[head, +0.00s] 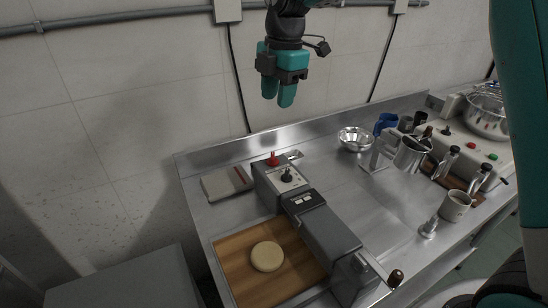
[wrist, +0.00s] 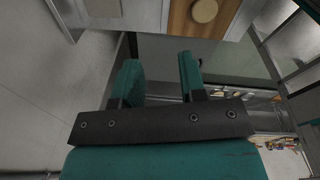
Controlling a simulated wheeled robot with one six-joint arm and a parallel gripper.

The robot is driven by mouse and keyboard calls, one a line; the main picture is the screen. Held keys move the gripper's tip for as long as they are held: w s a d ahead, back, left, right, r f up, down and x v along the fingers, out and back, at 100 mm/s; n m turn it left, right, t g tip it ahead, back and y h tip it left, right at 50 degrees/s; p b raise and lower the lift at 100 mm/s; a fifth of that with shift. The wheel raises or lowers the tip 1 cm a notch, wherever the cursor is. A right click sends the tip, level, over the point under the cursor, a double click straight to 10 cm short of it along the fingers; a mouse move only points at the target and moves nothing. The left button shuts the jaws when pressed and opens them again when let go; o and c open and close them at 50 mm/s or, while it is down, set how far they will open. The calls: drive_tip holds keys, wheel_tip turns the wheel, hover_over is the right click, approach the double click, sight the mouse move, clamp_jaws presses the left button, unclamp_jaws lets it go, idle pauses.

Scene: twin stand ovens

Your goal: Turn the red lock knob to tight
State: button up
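The red lock knob (head: 273,160) sits on top of the grey machine (head: 325,236), at its back end near the wall, in the head view. I cannot tell from its shape how tight it is. My gripper (head: 279,98) hangs in the air above and behind the machine, pointing down and well apart from the knob. In the wrist view the two teal fingers (wrist: 162,72) are spread apart with nothing between them. The knob cannot be made out in the wrist view.
A wooden board (head: 237,262) with a pale round dough piece (head: 267,256) lies left of the machine. A crank handle (head: 396,278) sticks out at its front right.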

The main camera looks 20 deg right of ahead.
sight(273, 155)
drive_tip(key=w+d+f+n+h+b, duration=0.1)
drive_tip(key=w+f+n, duration=0.3)
drive_tip(key=w+n, duration=0.15)
drive_tip(key=w+d+f+n, duration=0.1)
drive_tip(key=w+f+n, duration=0.25)
drive_tip(key=w, duration=0.35)
drive_tip(key=f+p, duration=0.1)
drive_tip(key=f, duration=0.7)
drive_tip(key=f+p, duration=0.1)
drive_tip(key=f, duration=0.8)
drive_tip(key=shift+d+p, duration=0.2)
drive_tip(key=shift+p, duration=0.1)
drive_tip(key=shift+c, duration=0.2)
clamp_jaws()
